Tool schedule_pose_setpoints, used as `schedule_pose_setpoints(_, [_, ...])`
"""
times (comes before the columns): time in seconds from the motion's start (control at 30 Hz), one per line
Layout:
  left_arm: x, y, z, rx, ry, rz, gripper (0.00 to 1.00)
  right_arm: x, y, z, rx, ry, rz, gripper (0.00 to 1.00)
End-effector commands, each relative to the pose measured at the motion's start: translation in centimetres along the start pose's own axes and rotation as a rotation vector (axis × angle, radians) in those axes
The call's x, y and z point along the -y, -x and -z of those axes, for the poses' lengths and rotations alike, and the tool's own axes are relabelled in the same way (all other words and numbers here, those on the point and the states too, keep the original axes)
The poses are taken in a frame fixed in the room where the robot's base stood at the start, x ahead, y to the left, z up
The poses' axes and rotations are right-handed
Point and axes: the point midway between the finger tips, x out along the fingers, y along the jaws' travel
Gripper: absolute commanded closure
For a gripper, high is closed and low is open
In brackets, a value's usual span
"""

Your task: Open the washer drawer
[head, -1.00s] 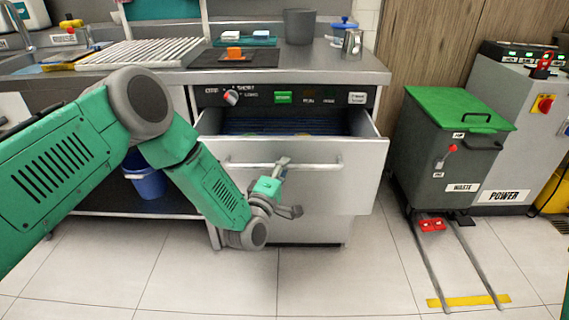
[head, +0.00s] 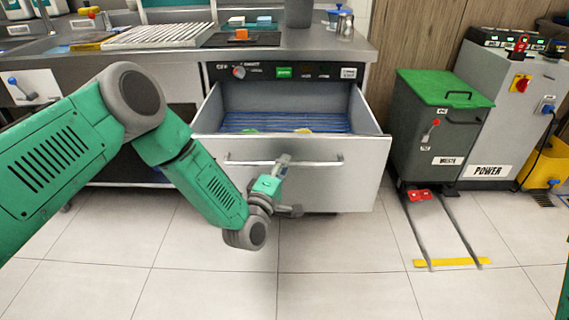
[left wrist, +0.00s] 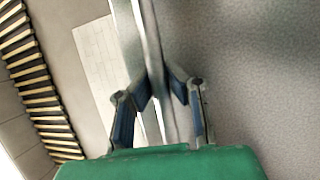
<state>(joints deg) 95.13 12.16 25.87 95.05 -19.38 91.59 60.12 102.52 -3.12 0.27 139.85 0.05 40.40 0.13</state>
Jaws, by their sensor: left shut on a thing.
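The washer drawer (head: 335,178) is a grey metal drawer that stands pulled out below the control panel in the head view. Its inside shows a blue rack (head: 285,123) with a green and a yellow item on it. The bar handle (head: 318,160) runs across the drawer front. My left gripper (head: 284,162) is shut on this handle, left of the drawer's centre. In the left wrist view, the fingers (left wrist: 160,95) stand on either side of the handle bar. My right gripper is not in view.
A steel counter (head: 345,47) with a drying rack lies above the drawer. A green-lidded waste bin (head: 440,130) and a power cabinet (head: 510,110) stand to the right, with floor rails in front of the bin. The tiled floor before the drawer is clear.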

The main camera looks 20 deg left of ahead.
Motion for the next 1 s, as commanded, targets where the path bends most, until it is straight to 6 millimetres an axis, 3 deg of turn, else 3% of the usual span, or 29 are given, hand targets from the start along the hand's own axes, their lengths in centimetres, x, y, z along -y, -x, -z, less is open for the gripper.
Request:
schedule_pose_setpoints(0.33, [0.6,0.4,-0.2,0.006,0.0,0.016,1.0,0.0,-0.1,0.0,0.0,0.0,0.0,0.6])
schedule_pose_setpoints(0.4, [0.6,0.4,-0.2,0.005,0.0,0.016,0.72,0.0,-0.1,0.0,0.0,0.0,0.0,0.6])
schedule_pose_setpoints(0.43, [0.6,0.4,-0.2,0.005,0.0,0.014,0.66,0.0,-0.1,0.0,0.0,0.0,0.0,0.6])
schedule_pose_setpoints(0.77, [0.1,0.4,-0.1,0.002,0.0,0.004,0.66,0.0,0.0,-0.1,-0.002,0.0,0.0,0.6])
schedule_pose_setpoints(0.87, [0.1,1.1,0.0,0.002,0.001,0.005,0.66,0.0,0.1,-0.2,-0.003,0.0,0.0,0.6])
schedule_pose_setpoints(1.0, [0.2,3.5,0.0,0.002,0.001,0.008,0.66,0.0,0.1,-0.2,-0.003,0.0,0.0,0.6])
